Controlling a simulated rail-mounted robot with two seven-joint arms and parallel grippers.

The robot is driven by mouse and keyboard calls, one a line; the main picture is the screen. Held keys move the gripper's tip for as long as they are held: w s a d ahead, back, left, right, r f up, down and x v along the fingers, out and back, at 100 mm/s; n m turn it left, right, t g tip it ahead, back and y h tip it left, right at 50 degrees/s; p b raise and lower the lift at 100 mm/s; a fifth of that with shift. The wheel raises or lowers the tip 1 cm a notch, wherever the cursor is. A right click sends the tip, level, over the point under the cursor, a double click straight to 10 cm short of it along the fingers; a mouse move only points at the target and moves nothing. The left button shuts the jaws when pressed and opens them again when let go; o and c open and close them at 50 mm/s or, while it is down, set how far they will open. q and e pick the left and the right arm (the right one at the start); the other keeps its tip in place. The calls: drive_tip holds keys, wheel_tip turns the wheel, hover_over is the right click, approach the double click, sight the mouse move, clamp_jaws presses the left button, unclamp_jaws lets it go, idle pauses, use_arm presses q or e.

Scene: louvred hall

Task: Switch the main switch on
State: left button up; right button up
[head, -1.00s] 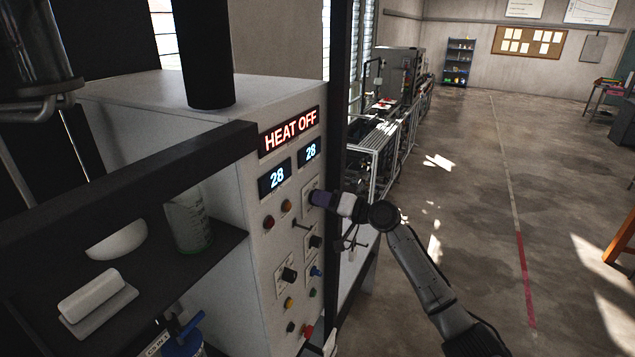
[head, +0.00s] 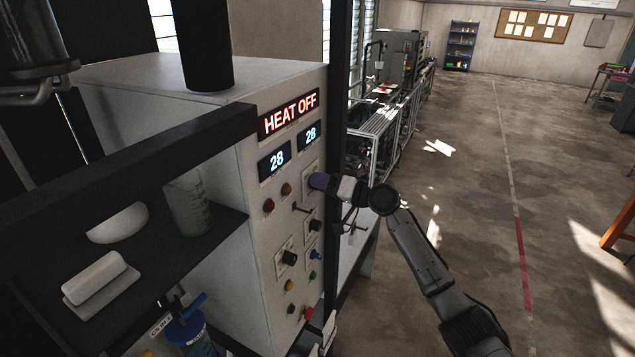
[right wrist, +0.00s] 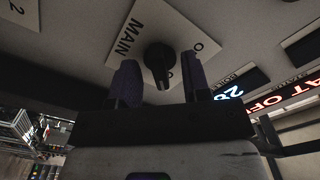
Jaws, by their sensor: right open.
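The main switch (right wrist: 158,60) is a black rotary knob on a white plate (right wrist: 128,38) marked MAIN and O in the right wrist view. My right gripper (right wrist: 160,80) is open, with one purple-grey finger on each side of the knob in that view. I cannot tell whether the fingers touch it. In the head view, my right gripper (head: 318,181) is at the upper right of the white cabinet's front panel (head: 252,214) and hides the switch. The cabinet's display (head: 290,114) reads HEAT OFF. I do not see my left gripper.
Below the gripper are several other knobs, lamps and buttons, including a black knob (head: 289,258). Two blue displays read 28. A dark shelf (head: 215,238) with a beaker (head: 188,205) stands at the left. A dark post (head: 338,120) rises beside the panel. Open floor lies to the right.

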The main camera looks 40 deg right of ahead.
drive_tip(key=b+v, duration=0.1)
drive_tip(key=v, duration=0.6)
idle(0.4)
drive_tip(key=shift+b, duration=0.3)
